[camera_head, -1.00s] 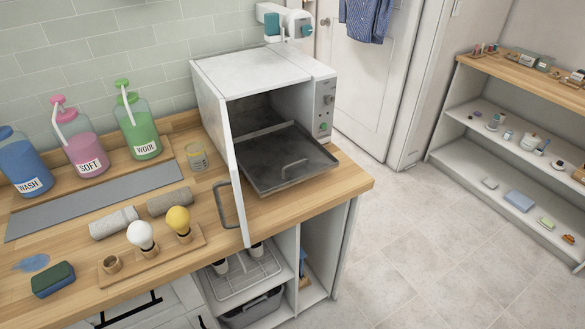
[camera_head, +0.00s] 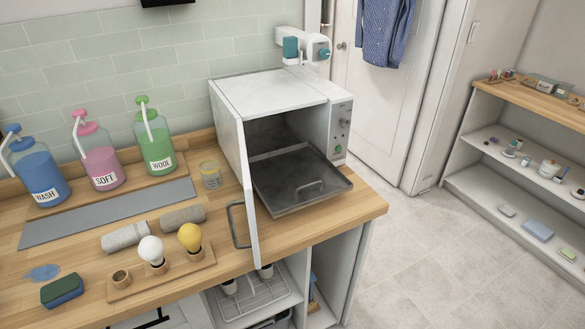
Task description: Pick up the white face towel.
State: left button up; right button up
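Two rolled towels lie on the wooden counter, behind the bulb holder. The left roll (camera_head: 125,237) is white to pale grey, and the right roll (camera_head: 182,218) is darker grey-brown. I cannot tell for certain whether the pale roll is the white face towel. A blue patterned cloth (camera_head: 385,32) hangs on the door at the back. Neither of my grippers shows in the head view.
An open white oven (camera_head: 270,92) with its tray (camera_head: 298,182) pulled out stands on the counter (camera_head: 345,215). Its door (camera_head: 236,165) juts forward, right of the rolls. Bulbs on a wooden holder (camera_head: 165,272), a sponge (camera_head: 62,290) and bottles (camera_head: 100,162) surround them.

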aim_at(116, 240)
jog(key=u, duration=1.3)
jog(key=i+j+u, duration=0.1)
jog(key=j, duration=0.3)
jog(key=i+j+u, duration=0.15)
jog(key=j, duration=0.2)
jog(key=i, duration=0.05)
